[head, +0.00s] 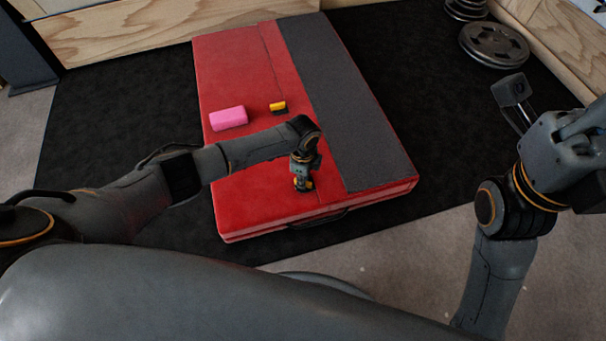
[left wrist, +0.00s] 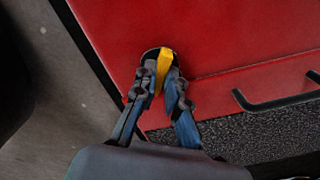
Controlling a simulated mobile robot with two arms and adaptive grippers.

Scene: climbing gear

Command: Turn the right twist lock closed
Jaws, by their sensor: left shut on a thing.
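A red crash pad (head: 245,75) with a wide grey strip lies on the dark mat. My left gripper (head: 302,184) reaches down at the pad's near end. It is shut on a yellow and black twist lock, whose yellow part (left wrist: 165,62) shows between the fingertips in the left wrist view. The fingers hide much of this lock, so its exact turn is unclear. A second yellow and black lock (head: 278,107) sits farther back on the pad, apart from the gripper. My right arm is raised at the right edge; its fingers cannot be made out.
A pink block (head: 228,118) lies on the pad's left part. A black handle (left wrist: 275,101) is on the pad's near side. Weight plates (head: 494,45) lie at the back right, beside wooden boards. The mat left of the pad is clear.

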